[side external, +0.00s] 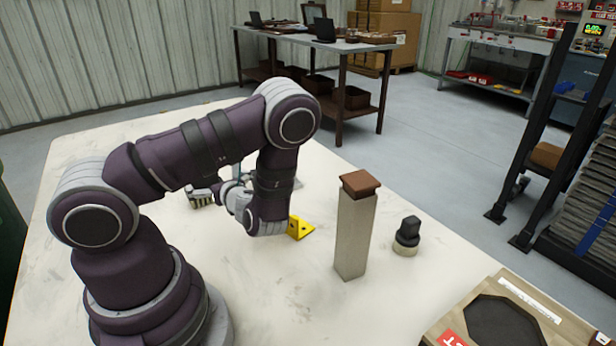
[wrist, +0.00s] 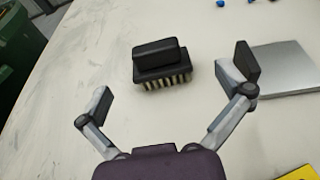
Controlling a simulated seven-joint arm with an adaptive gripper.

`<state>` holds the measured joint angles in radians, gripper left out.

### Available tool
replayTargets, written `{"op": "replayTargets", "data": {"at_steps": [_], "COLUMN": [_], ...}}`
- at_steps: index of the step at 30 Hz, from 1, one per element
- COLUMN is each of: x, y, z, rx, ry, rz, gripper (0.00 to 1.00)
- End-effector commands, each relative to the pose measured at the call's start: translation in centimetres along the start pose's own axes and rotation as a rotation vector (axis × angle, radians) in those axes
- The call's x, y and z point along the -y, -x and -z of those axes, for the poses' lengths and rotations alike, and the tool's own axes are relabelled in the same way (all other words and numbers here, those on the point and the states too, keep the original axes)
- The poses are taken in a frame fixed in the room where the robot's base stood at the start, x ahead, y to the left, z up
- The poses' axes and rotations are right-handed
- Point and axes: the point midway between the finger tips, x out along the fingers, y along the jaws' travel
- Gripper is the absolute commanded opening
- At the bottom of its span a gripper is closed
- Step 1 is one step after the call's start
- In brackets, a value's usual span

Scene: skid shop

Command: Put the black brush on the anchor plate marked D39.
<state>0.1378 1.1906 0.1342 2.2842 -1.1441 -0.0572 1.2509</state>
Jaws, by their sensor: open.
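The black brush (wrist: 160,60) sits upright on the pale table, bristles down, in the upper middle of the wrist view. In the side external view its pale bristles (side external: 201,199) show left of my gripper (side external: 232,190). In the wrist view my gripper (wrist: 170,82) is open and empty, its fingers spread wide. The brush lies ahead, roughly between the finger lines and apart from both fingers. A flat grey plate (wrist: 288,70) lies right of the brush, partly behind the right finger. No D39 marking is readable on it.
A yellow bracket (side external: 301,227) stands near my wrist. A tall post with a brown cap (side external: 355,230), a black knob-like part (side external: 407,236) and a wooden box with an octagonal opening (side external: 550,310) stand farther right. Small blue items (wrist: 221,3) lie beyond the brush.

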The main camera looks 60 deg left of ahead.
Motion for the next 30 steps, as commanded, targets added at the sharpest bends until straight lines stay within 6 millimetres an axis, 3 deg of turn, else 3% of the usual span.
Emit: {"op": "replayTargets", "data": {"at_steps": [13, 22, 30], "x": [-1.0, -0.9, -0.9], "y": [-7.7, -8.6, -8.6], "z": [0.2, 0.2, 0.2], "rx": [-0.001, -0.002, -0.002], "ry": [0.009, 0.005, 0.006], "rz": [-0.008, -0.003, -0.004], "gripper": [1.00, 1.00, 0.65]}}
